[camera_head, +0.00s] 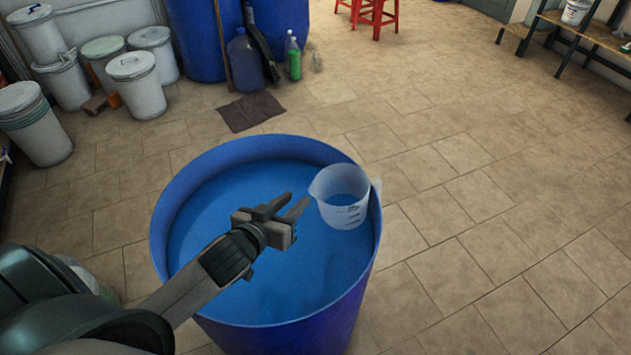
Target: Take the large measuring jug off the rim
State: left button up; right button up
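A large blue drum (345,309) stands in front of me, with blue liquid inside. The measuring jug (341,199), whitish and translucent with dark markings, hangs at the drum's right rim. Its body is on the inner side of the rim and its handle is at the rim. My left gripper (292,207) is over the drum's opening, just left of the jug. Its two fingers are apart with nothing between them, and they point toward the jug without visibly holding it. My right gripper is not in view.
Several lidded white bins (136,84) stand at the back left. More blue drums (197,38), a dark blue jug (245,62) and a green bottle (294,58) are at the back. A red stool (376,17) is behind. The tiled floor at right is clear.

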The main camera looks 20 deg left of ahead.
aim_at(323, 177)
pick_arm(q)
jog(key=p+x, duration=0.1)
jog(key=x, duration=1.2)
jog(key=shift+w+f+p, duration=0.25)
jog(key=shift+w+p, duration=0.05)
jog(key=shift+w, duration=0.2)
grip_shut()
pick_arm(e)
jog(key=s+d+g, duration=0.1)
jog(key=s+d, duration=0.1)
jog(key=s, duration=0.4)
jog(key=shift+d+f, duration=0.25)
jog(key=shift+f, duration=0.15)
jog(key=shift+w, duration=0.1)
